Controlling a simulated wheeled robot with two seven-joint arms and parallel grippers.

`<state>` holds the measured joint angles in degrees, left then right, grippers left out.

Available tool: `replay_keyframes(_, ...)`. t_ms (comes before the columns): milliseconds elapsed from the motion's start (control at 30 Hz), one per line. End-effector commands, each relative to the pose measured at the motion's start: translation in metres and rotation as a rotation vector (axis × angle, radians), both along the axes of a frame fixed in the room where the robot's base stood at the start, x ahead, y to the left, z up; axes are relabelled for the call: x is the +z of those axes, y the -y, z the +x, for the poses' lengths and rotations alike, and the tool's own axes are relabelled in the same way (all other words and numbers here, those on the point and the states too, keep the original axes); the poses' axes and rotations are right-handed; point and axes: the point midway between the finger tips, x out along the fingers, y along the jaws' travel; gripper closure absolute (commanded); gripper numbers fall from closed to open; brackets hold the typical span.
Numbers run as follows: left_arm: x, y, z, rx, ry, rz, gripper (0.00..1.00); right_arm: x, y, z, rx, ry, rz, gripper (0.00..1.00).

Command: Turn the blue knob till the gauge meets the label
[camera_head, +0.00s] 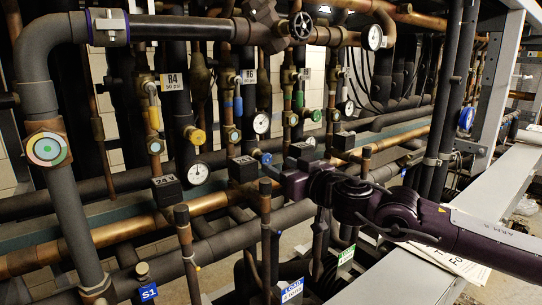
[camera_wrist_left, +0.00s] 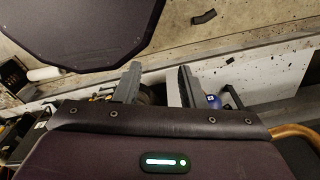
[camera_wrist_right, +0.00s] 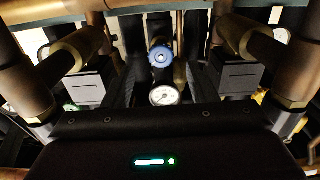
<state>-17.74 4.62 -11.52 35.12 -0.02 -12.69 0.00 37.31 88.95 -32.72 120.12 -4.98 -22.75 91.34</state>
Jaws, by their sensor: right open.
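The blue knob (camera_wrist_right: 162,56) faces me in the right wrist view, with a white round gauge (camera_wrist_right: 164,94) just below it. Its dial is too small to read. A small blue knob (camera_head: 266,158) shows in the head view at the tip of my right gripper (camera_head: 279,166). My right gripper (camera_wrist_right: 163,88) is open, its dark fingers on either side of the gauge, and holds nothing. Labels R4 (camera_head: 171,81) and R6 (camera_head: 248,76) hang on the pipes; R4 reads 50 psi. My left gripper (camera_wrist_left: 158,86) is open and empty; the head view does not show it.
Dense pipes crowd the rack. More gauges (camera_head: 198,173) (camera_head: 262,123), a yellow knob (camera_head: 195,135) and black tagged boxes (camera_head: 166,190) stand close by. In the right wrist view, grey boxes (camera_wrist_right: 87,84) (camera_wrist_right: 234,72) flank the fingers. A pale frame beam (camera_head: 500,195) runs along the right.

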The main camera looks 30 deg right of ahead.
Motion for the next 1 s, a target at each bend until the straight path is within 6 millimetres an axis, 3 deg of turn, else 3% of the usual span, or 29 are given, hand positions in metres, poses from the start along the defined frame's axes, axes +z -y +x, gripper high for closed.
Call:
replay_keyframes(267,0.023,0.003,0.023,0.0,0.035,-0.006,0.64,0.003,-0.005,0.031,0.001,0.0,0.004,0.48)
replay_keyframes(733,0.024,0.002,0.01,0.001,0.016,-0.003,0.64,0.0,-0.007,0.041,0.001,-0.001,-0.002,0.48)
replay_keyframes(1000,0.024,0.002,0.01,0.002,0.016,-0.003,0.64,0.0,-0.007,0.041,0.001,-0.001,-0.002,0.82)
